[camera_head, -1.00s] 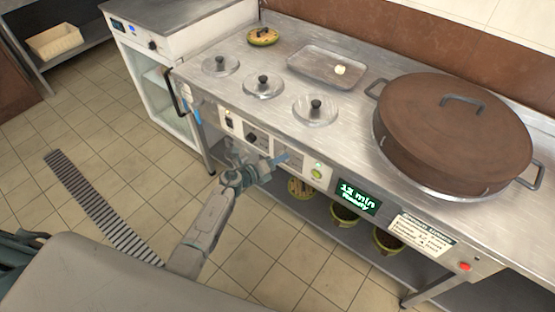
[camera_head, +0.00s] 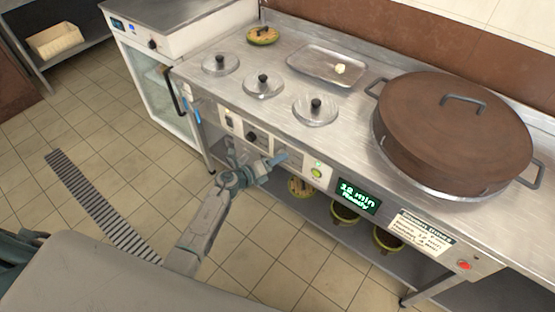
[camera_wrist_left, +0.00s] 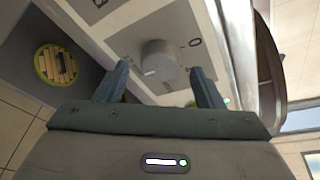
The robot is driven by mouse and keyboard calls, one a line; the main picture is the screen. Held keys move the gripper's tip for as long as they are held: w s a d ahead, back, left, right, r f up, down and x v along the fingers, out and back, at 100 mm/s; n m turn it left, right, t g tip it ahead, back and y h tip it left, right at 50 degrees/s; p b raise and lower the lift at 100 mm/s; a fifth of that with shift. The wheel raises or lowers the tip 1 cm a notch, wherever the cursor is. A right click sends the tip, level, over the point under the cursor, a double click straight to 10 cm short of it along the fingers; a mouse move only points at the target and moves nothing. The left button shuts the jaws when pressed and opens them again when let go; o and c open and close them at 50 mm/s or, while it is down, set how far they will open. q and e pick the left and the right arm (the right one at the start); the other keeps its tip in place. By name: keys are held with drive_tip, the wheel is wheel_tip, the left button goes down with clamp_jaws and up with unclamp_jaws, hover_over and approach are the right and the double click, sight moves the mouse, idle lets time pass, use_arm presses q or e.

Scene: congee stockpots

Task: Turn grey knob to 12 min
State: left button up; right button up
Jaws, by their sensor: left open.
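The grey knob (camera_wrist_left: 158,60) sits on the control panel (camera_wrist_left: 188,22), ahead of the fingertips in the left wrist view. A white mark on it points down-left. My left gripper (camera_wrist_left: 160,76) is open, with one finger on each side of the knob and visible gaps. In the head view my left gripper (camera_head: 273,163) is in front of the stove panel and covers the grey knob's area. The green display (camera_head: 357,196) appears to read "12 min Ready". My right gripper is not in view.
A darker knob (camera_head: 252,136) is left of my gripper on the panel. A lit green button (camera_head: 316,173) is to its right, and a red button (camera_head: 465,266) is farther right. A large brown-lidded pot (camera_head: 450,130) stands on the counter. Floor before the panel is clear.

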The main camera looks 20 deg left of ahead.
use_arm(q)
drive_tip(key=v, duration=0.9)
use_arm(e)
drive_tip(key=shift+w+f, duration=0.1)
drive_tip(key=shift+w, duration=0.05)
use_arm(q)
drive_tip(key=shift+s, duration=0.15)
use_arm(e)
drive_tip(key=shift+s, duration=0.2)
